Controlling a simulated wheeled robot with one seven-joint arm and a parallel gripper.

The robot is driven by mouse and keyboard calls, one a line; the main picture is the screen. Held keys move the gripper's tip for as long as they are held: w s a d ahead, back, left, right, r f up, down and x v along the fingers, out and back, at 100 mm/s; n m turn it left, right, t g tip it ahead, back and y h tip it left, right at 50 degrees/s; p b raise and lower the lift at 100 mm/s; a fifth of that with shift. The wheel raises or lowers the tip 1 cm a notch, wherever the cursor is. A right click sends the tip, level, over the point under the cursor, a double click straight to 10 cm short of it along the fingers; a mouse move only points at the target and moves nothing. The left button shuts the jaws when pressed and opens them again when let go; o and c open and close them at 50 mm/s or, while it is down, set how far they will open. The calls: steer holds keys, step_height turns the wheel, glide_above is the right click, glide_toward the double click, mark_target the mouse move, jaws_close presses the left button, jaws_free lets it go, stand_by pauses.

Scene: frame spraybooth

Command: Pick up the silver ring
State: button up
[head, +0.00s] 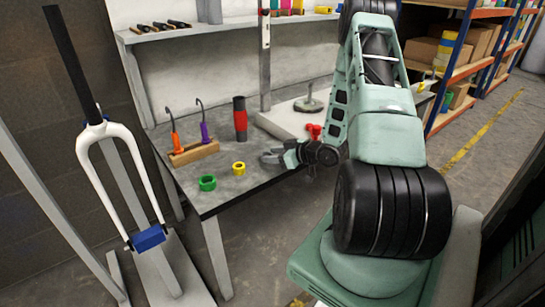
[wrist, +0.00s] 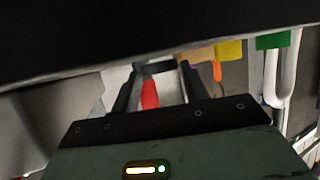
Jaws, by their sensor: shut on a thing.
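My gripper (head: 275,154) reaches in from the right, low over the grey workbench (head: 221,187). It is shut on the silver ring (head: 269,158), which shows as a small grey shape at the fingertips, partly hidden by the fingers. In the wrist view a grey piece (wrist: 159,68) spans the fingertips; its full outline is not clear. A green ring (head: 207,183) and a yellow ring (head: 239,167) lie on the bench to the left of my gripper. I cannot tell whether the silver ring touches the bench.
A wooden block (head: 193,153) with hooked tools and a red-and-black cylinder (head: 240,120) stand behind the rings. A white fork (head: 112,133) stands at left. The bench front is clear.

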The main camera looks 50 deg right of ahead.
step_height(320, 180, up, 17)
steer(key=p, duration=0.4)
steer(key=shift+r+p, duration=0.15)
steer(key=shift+p, duration=0.15)
